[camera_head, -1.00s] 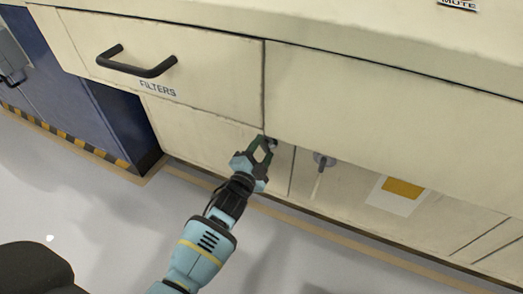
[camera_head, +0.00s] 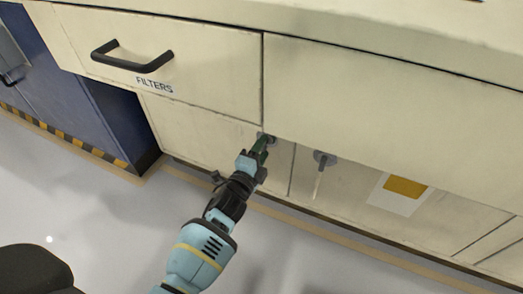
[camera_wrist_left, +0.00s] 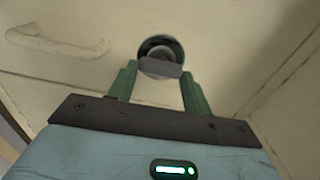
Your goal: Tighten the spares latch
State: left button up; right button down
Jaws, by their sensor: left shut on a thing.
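A latch (camera_head: 268,139) with a round dark base sits on the cream cabinet front, just below the drawer seam. In the left wrist view the latch (camera_wrist_left: 160,51) shows a round mount with a short grey bar lying nearly level across it. My left gripper (camera_head: 264,142) is at this latch, its green fingers seen edge-on. In the left wrist view my left gripper (camera_wrist_left: 159,71) has one finger at each end of the bar and is shut on it. No label naming this latch is readable. My right gripper is not in view.
A second latch (camera_head: 324,158), with a pale lever hanging down, is to the right. A black drawer handle (camera_head: 132,60) sticks out above the FILTERS label (camera_head: 154,84). A white-and-yellow sticker (camera_head: 400,193) is on the lower panel. The grey floor (camera_head: 370,270) in front is clear.

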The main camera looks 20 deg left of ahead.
pick_arm(q)
jog(key=o, duration=0.8)
jog(key=shift+o, duration=0.9)
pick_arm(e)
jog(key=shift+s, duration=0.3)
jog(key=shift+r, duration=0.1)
pick_arm(q)
jog(key=s+p, duration=0.3)
jog(key=s, duration=0.5)
jog(key=shift+a, duration=0.15)
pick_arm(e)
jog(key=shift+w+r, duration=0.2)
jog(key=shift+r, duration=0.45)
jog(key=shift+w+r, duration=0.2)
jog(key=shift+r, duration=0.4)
